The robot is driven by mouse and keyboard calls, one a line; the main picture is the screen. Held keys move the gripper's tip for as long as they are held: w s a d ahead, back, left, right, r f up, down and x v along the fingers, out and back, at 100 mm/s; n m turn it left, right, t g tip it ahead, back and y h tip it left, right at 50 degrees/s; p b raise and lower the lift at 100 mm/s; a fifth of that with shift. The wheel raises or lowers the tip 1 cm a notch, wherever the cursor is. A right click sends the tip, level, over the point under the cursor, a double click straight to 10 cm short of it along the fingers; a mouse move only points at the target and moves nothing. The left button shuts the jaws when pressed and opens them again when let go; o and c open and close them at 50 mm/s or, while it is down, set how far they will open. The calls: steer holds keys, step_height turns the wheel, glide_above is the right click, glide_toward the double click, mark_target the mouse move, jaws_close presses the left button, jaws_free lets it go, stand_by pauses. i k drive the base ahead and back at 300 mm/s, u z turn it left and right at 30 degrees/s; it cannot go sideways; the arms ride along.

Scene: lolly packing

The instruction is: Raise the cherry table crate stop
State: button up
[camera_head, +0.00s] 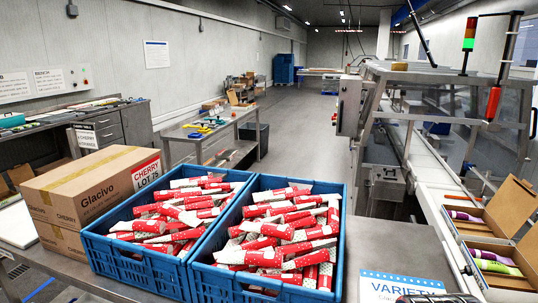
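Two blue crates stand side by side on a grey metal table (372,235). The left crate (135,272) and the right crate (262,287) are both heaped with red-and-white wrapped lollies (280,232).
A "VARIETY" sign (400,285) is at the front right. A conveyor (425,165) with open cartons (500,225) runs along the right beside a caged machine (440,95). A tool bench (210,130) stands behind. The floor aisle (295,125) beyond is clear.

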mark_target(457, 273)
steer(key=u, duration=1.6)
steer(key=k, duration=0.35)
steer(key=z, duration=0.65)
